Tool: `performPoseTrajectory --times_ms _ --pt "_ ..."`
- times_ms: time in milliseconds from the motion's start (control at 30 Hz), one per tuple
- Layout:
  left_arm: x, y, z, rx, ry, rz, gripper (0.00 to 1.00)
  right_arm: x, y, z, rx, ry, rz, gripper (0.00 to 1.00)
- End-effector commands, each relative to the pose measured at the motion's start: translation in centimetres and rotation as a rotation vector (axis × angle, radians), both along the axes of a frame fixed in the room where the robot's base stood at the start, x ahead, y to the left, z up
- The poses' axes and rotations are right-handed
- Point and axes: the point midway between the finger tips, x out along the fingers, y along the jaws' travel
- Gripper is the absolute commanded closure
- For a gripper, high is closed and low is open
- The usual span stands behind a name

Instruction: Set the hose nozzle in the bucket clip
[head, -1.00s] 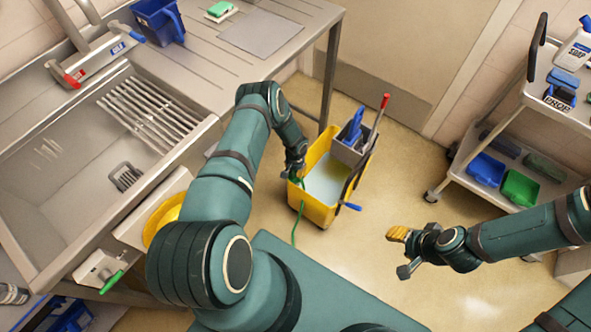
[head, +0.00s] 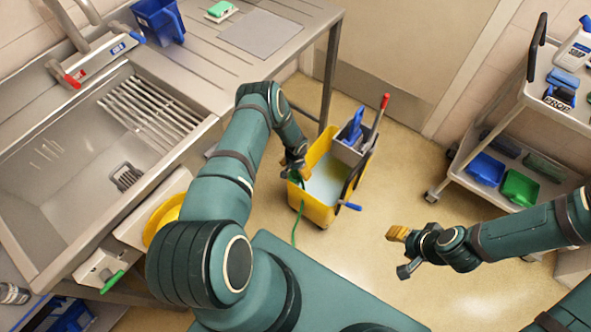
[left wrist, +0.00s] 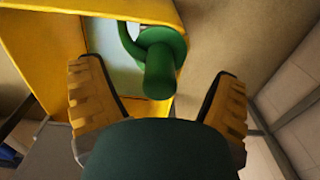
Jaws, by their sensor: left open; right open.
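The yellow bucket (head: 318,212) stands on the floor with pale water in it. The green hose nozzle (left wrist: 160,68) is at the bucket's rim in the left wrist view, with a green loop behind it. In the head view, the green hose (head: 295,228) hangs down outside the bucket's near left corner. My left gripper (head: 294,163) is open at that corner; in the wrist view its yellow fingers stand apart on either side of the nozzle, with gaps visible. I cannot make out the clip. My right gripper (head: 402,252) is open and empty over the floor.
A grey wringer (head: 347,152) with a blue handle sits at the bucket's back, beside a red-tipped lever (head: 384,102). A steel sink bench (head: 190,80) is at left. A cart (head: 520,120) with bins stands at right. Floor between bucket and cart is clear.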

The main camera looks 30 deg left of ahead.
Motion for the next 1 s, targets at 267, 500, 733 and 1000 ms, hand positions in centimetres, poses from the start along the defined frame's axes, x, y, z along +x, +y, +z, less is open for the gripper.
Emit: performPoseTrajectory --times_ms 267,500,733,1000 --pt "0.0 0.0 1.7 0.001 -0.001 0.001 0.11 0.0 0.0 1.1 0.0 0.0 0.0 0.53" --pt "0.0 0.0 3.0 0.001 0.0 0.0 0.11 0.0 0.0 1.9 0.0 0.0 0.0 0.53" --pt "0.0 0.0 4.2 0.0 0.0 -0.001 0.11 0.0 0.0 2.7 0.0 0.0 0.0 0.53" --pt "0.0 0.0 5.7 0.0 -0.001 0.0 0.11 0.0 0.0 3.6 0.0 0.0 0.0 0.53"
